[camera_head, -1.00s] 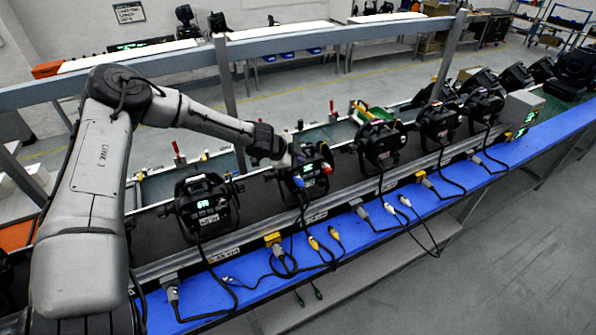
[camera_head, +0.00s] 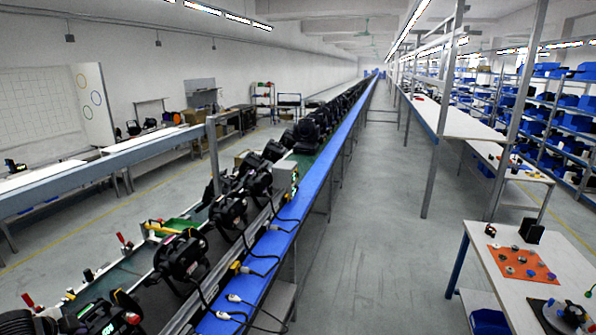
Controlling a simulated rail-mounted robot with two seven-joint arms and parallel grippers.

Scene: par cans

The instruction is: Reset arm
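Neither of my grippers nor my arms show in the head view now. Black par cans stand in a row along the conveyor line at the left. One par can (camera_head: 181,259) stands near the lower left, another (camera_head: 228,213) stands behind it, and a third (camera_head: 104,315) with a lit green display is cut by the bottom edge. Cables with plugs (camera_head: 234,298) lie on the blue ledge (camera_head: 317,180) along the line.
A white table (camera_head: 540,262) with an orange mat (camera_head: 521,263) and small parts stands at the lower right. Shelves with blue bins (camera_head: 540,110) line the right. The grey floor aisle (camera_head: 375,230) is clear.

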